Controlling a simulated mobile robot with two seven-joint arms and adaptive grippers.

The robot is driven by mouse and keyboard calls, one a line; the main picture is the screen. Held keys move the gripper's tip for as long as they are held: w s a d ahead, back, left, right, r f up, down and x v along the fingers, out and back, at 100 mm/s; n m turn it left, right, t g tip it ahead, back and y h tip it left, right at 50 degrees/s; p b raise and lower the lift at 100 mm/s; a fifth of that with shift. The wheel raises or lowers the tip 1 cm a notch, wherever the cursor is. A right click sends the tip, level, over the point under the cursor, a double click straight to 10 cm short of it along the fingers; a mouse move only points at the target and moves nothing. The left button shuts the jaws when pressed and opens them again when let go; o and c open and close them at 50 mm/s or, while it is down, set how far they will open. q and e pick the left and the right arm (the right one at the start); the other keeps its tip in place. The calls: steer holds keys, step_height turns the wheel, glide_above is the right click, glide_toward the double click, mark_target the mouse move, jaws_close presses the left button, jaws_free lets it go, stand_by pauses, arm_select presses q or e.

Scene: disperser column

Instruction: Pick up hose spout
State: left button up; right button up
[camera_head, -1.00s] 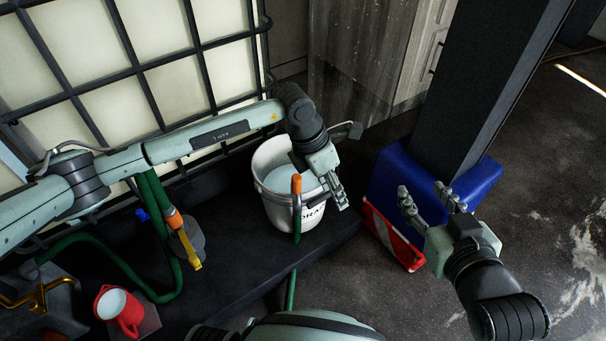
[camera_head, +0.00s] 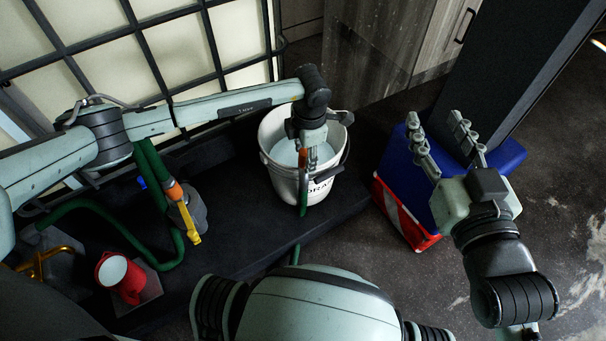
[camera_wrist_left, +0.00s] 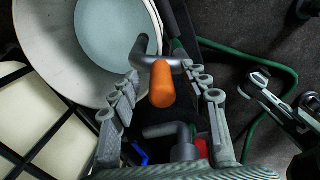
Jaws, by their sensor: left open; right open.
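The hose spout (camera_head: 303,182), a grey bent pipe with an orange end and green hose below, hangs at the front rim of a white bucket (camera_head: 318,190) holding pale liquid. In the left wrist view the spout's orange end (camera_wrist_left: 161,84) lies between the two fingers of my left gripper (camera_wrist_left: 168,92), with gaps showing on both sides. In the head view my left gripper (camera_head: 308,150) points down over the bucket and partly hides the spout. It is open. My right gripper (camera_head: 447,140) is open and empty above the blue block, away from the spout.
A green hose with a yellow lever (camera_head: 189,220) and a red mug (camera_head: 121,277) are on the dark platform (camera_head: 245,235) at left. A caged tank (camera_head: 180,60) stands behind. A blue block (camera_head: 400,190) surrounds the dark post at right. The floor at lower right is mostly clear.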

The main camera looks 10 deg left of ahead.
arm_select(q)
jaws_close()
stand_by(0.3)
steer(key=shift+w+r, duration=0.1)
steer(key=shift+r, duration=0.05)
stand_by(0.3)
